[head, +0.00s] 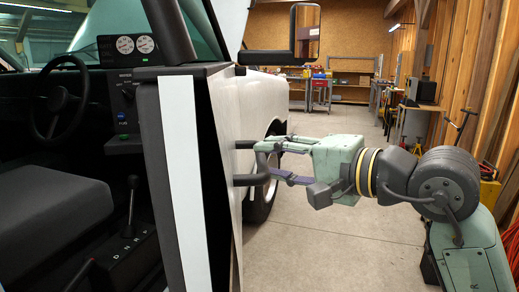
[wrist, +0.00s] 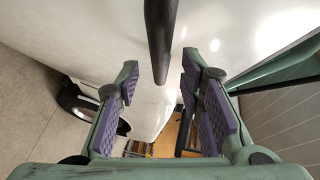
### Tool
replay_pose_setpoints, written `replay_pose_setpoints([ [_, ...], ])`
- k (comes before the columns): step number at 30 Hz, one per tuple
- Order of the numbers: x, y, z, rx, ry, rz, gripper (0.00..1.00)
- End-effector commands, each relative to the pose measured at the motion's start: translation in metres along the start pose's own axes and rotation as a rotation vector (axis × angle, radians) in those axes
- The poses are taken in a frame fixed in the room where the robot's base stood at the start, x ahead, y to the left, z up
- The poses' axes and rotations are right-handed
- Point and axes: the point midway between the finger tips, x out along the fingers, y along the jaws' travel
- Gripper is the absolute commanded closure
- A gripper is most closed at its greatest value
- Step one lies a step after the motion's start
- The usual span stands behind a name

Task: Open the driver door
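The driver door (head: 235,130) stands open in the head view, its edge with a white strip facing me and the cab interior showing to its left. A dark bar handle (head: 262,165) sticks out from its white outer face. My gripper (head: 270,159) is at the handle from the right, with its fingers apart. In the wrist view the handle (wrist: 160,35) comes down from the top between the two spread fingers of my gripper (wrist: 159,62), with gaps on both sides. Contact with the handle cannot be made out.
The steering wheel (head: 58,103), seat (head: 50,200) and gear lever (head: 131,195) are inside the cab. A side mirror (head: 305,32) juts out above the handle. Bare floor (head: 330,240) lies below my gripper. Workbenches and a wooden wall (head: 490,90) stand behind and right.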

Motion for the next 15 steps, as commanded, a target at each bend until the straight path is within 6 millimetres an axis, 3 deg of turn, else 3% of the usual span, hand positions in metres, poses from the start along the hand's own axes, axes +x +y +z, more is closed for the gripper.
replay_pose_setpoints([
  [6,0.03,-0.002,0.0,0.0,-0.002,-0.001,0.65],
  [15,0.039,0.0,0.0,0.0,0.0,-0.001,0.65],
])
